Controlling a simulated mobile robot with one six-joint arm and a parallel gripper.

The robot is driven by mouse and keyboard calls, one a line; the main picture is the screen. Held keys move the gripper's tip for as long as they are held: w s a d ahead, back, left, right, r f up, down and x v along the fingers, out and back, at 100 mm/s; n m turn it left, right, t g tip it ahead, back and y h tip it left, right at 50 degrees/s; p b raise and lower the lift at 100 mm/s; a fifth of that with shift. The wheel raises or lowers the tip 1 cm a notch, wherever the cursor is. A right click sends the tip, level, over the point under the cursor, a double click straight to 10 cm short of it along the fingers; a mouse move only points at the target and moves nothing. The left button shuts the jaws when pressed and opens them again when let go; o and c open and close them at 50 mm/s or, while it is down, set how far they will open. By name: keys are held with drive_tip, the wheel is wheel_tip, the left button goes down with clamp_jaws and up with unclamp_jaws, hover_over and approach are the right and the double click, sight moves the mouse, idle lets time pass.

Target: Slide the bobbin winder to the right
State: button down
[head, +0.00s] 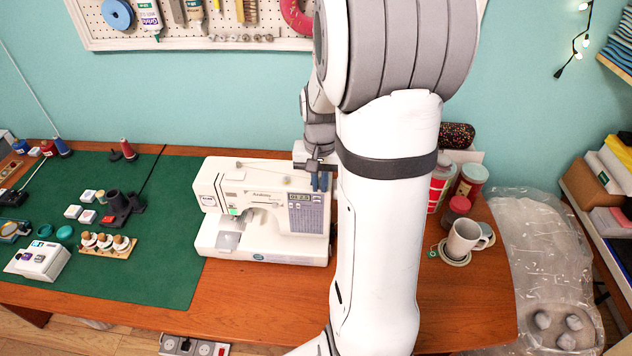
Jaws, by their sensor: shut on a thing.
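The white sewing machine (262,213) stands on the wooden table, partly on the green mat's right edge. The bobbin winder is not clearly visible; it appears to be hidden at the machine's top right, where my gripper is. My white arm blocks the view just to the right of the machine.
Right of my arm stand a white mug (465,240) on a coaster, red tins (470,180) and a dark red jar (455,211). The green mat (165,255) at left holds spools and small boxes. A pegboard (200,35) hangs behind.

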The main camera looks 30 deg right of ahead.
sight(319, 188)
drive_tip(key=c, duration=1.5)
unclamp_jaws()
wheel_tip(319, 188, up, 8)
drive_tip(key=shift+s+f+b, duration=0.1)
drive_tip(key=shift+b, duration=0.35)
drive_tip(key=shift+s+a, duration=0.1)
drive_tip(key=shift+a, duration=0.15)
drive_tip(key=s+a+n+t, duration=0.1)
drive_tip(key=s+a+n, duration=0.1)
drive_tip(key=s+a, duration=0.2)
drive_tip(key=s+a+r+n+t, duration=0.1)
drive_tip(key=s+a+n, duration=0.1)
drive_tip(key=s+a, duration=0.3)
drive_tip(key=s+a+r+n+t, duration=0.1)
drive_tip(key=s+a+n, duration=0.1)
drive_tip(key=s+a, duration=0.2)
drive_tip(key=shift+s+a+r+n, duration=0.15)
drive_tip(key=shift+a+r+n, duration=0.1)
drive_tip(key=shift+a+n, duration=0.15)
